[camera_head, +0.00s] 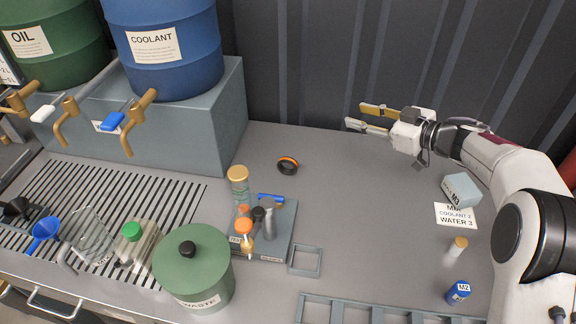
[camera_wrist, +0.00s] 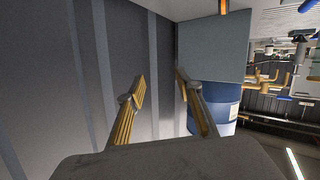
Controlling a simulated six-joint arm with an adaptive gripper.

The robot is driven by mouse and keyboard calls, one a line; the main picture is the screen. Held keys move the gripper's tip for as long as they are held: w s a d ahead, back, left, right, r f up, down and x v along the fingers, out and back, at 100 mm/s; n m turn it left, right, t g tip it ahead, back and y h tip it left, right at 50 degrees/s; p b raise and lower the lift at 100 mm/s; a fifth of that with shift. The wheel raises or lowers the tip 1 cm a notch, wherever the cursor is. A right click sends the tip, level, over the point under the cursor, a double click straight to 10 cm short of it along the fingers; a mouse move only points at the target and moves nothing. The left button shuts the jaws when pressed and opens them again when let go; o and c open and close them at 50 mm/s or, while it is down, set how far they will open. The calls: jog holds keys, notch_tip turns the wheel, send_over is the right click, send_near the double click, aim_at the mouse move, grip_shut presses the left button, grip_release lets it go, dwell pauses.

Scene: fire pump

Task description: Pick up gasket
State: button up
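The wrist view also shows my gripper (camera_wrist: 160,75) open and empty, facing the wall. An orange bit at that view's top edge is too cut off to identify.
A blue coolant barrel (camera_head: 178,62) stands on a grey block (camera_head: 215,120) at the left. A green waste bin (camera_head: 195,275) and a small stand with tools (camera_head: 275,243) are in front. A labelled grey box (camera_head: 461,189) sits at the right. The worktop's middle is free.

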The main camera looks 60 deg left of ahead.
aim_at(290, 159)
jog(key=s+f+n+g+h, duration=0.1)
jog(key=s+f, duration=0.2)
jog(key=s+a+f+n+g+h, duration=0.1)
jog(key=s+f+g, duration=0.1)
jog(key=s+f, duration=0.2)
jog(key=s+a+f+g+h, duration=0.1)
jog(key=s+f+g, duration=0.1)
jog(key=s+f, duration=0.2)
jog(key=shift+s+n, duration=0.15)
jog(key=shift+n, duration=0.25)
jog(key=shift+x, duration=1.2)
jog(key=shift+a+r, duration=0.1)
jog(key=shift+x, duration=2.6)
jog(key=shift+a+r, duration=0.1)
jog(key=shift+r, duration=0.05)
grip_shut()
